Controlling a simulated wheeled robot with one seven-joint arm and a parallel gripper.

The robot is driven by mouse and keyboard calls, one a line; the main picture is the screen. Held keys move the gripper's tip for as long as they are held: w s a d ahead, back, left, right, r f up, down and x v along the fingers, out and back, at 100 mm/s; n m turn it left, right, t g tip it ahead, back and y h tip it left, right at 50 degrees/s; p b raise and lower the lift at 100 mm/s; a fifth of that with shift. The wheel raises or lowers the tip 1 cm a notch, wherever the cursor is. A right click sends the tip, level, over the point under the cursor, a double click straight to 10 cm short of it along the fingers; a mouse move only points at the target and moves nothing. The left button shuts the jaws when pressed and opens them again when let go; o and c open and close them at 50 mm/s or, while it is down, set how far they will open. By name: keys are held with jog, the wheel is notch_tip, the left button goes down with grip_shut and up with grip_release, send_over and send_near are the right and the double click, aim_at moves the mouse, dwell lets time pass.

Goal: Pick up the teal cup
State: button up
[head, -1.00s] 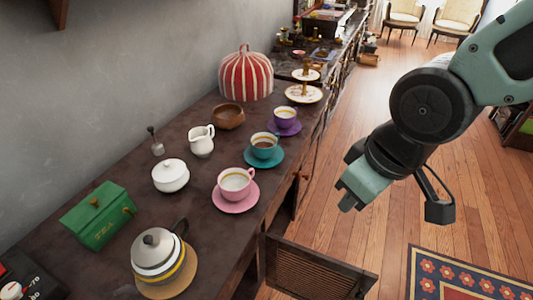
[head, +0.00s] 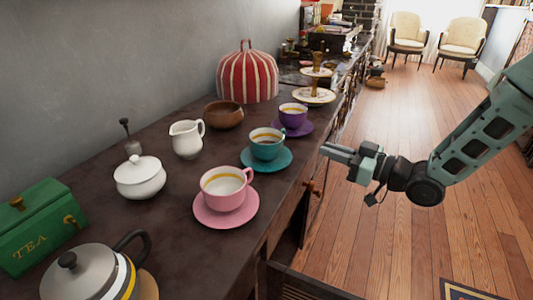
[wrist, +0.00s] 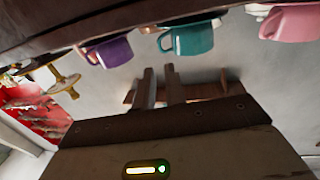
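A purple cup (head: 293,118) stands behind the teal one and a pink cup (head: 222,194) in front, each on a saucer. A white creamer (head: 186,139) and a brown bowl (head: 224,115) lie further in. The wooden floor (head: 400,225) at right is open.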

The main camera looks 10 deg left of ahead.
aim_at(279, 131)
jog(key=b+x, duration=0.1)
jog(key=x, duration=0.8)
jog(key=shift+w+a, duration=0.15)
jog(key=shift+a, duration=0.2)
jog(key=x, duration=0.5)
jog(key=shift+r+b, duration=0.2)
jog(key=shift+b, duration=0.1)
jog(key=shift+w+a, duration=0.15)
grip_shut()
jog(key=shift+r, duration=0.1)
jog(key=shift+r, duration=0.1)
